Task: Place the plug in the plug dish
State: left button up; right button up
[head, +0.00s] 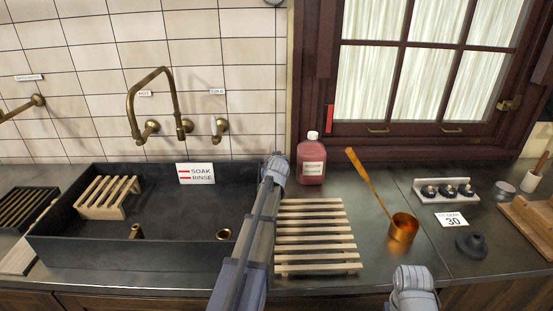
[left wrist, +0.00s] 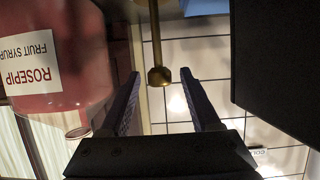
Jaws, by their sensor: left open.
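A dark, stepped round piece (head: 472,245) sits on the counter at the right; I cannot tell for sure whether it is the plug or the plug dish. A short brass post (head: 136,231) stands in the sink near the brass drain (head: 223,235). My left gripper (head: 275,165) is over the counter between sink and bottle. The left wrist view is upside down and shows this gripper (left wrist: 160,74) open, with a brass rod and knob (left wrist: 158,76) in line between its fingers, not visibly gripped. My right gripper (head: 412,287) is low at the front; its fingers are unclear.
A red syrup bottle (head: 311,160) stands close to my left gripper and also shows in the left wrist view (left wrist: 60,60). A rack of black knobs (head: 446,191) stands behind the "30" card (head: 452,219).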

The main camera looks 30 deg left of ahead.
pick_arm(q)
jog(key=p+v, duration=0.4)
jog(key=v, duration=0.7)
jog(key=shift+s+r, duration=0.15)
dwell(0.9)
